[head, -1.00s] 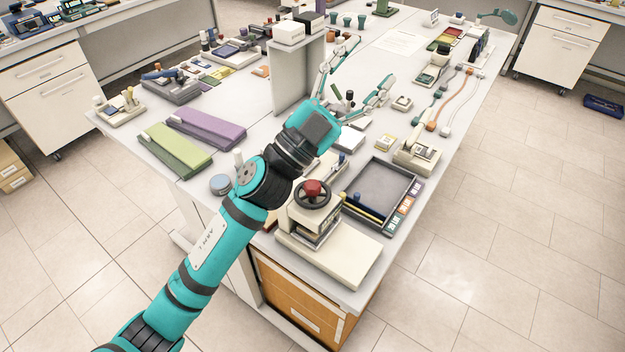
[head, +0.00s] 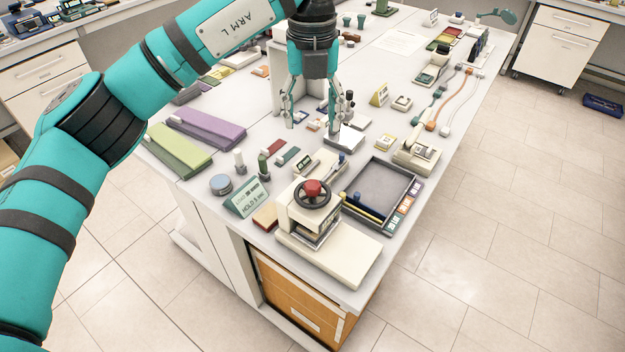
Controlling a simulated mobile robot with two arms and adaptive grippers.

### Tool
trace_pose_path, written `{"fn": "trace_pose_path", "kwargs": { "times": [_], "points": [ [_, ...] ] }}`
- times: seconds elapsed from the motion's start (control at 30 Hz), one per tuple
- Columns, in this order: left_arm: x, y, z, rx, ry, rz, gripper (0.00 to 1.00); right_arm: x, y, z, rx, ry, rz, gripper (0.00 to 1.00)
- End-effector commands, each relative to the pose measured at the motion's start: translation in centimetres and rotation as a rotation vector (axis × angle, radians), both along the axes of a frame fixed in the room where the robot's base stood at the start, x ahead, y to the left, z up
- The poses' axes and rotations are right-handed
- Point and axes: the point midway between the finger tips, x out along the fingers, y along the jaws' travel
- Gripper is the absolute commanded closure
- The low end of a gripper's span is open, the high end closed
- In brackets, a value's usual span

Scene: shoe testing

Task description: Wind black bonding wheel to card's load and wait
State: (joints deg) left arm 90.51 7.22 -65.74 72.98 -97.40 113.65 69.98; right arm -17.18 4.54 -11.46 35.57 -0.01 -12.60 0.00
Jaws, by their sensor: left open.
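The black bonding wheel (head: 312,196) with a red hub sits on top of a cream press (head: 330,244) at the table's near corner. A green card (head: 247,200) stands to the left of the press; its text seems to read "HOLD 5" with a unit too small to be sure of. My left gripper (head: 312,128) points down above the table, beyond the wheel and apart from it. Its fingers are spread and nothing is between them. My right gripper is not in view.
A dark tray (head: 385,183) stands right behind the press. A round grey-blue tin (head: 220,184), small bottles and blocks lie left of it. Purple (head: 207,128) and green (head: 178,150) long pads lie further left.

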Motion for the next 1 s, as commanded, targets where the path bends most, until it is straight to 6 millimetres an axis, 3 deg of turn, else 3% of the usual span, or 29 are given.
{"fn": "trace_pose_path", "kwargs": {
  "times": [0.7,1.0],
  "points": [
    [-0.2,-0.1,-14.0,-0.006,0.007,-0.006,0.44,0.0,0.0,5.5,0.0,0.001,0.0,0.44],
    [-0.1,-0.2,-16.6,-0.007,0.004,-0.006,0.44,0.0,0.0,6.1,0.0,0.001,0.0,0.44]
  ]
}}
